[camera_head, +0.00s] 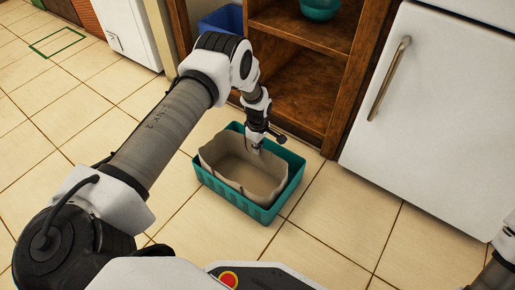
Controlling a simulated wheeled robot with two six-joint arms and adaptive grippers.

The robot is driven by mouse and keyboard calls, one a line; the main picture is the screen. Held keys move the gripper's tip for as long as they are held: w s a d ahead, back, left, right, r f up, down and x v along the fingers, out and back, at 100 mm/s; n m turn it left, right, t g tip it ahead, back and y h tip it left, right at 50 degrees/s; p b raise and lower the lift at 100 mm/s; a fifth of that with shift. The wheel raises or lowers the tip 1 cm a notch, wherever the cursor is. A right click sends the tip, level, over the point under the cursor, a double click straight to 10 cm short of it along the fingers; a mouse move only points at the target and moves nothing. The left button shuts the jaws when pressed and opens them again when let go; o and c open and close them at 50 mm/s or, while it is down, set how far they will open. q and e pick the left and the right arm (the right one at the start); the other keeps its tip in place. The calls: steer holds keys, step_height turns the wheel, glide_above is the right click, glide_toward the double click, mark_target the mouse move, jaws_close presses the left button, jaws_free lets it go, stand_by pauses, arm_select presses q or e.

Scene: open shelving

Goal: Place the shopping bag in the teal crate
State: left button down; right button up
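The teal crate (264,212) stands on the tiled floor in front of the wooden shelving. The beige shopping bag (252,176) is inside the crate, its open top facing up and its rim rising a little above the crate's walls. My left gripper (256,148) points down at the far rim of the bag, over the crate's back side. Its fingers are small and partly dark in this view, so I cannot see whether they pinch the rim. My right gripper is out of view; only part of that arm shows at the right edge.
The wooden shelving (335,75) stands just behind the crate, with a teal bowl (320,8) on an upper shelf. A blue bin (222,22) is at the back. A white fridge (440,120) stands at right. The floor left and right of the crate is clear.

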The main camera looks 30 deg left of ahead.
arm_select(q)
steer(key=c, duration=1.3)
jaws_free()
step_height(320, 180, up, 12)
steer(key=p, duration=0.7)
steer(key=shift+r, duration=0.15)
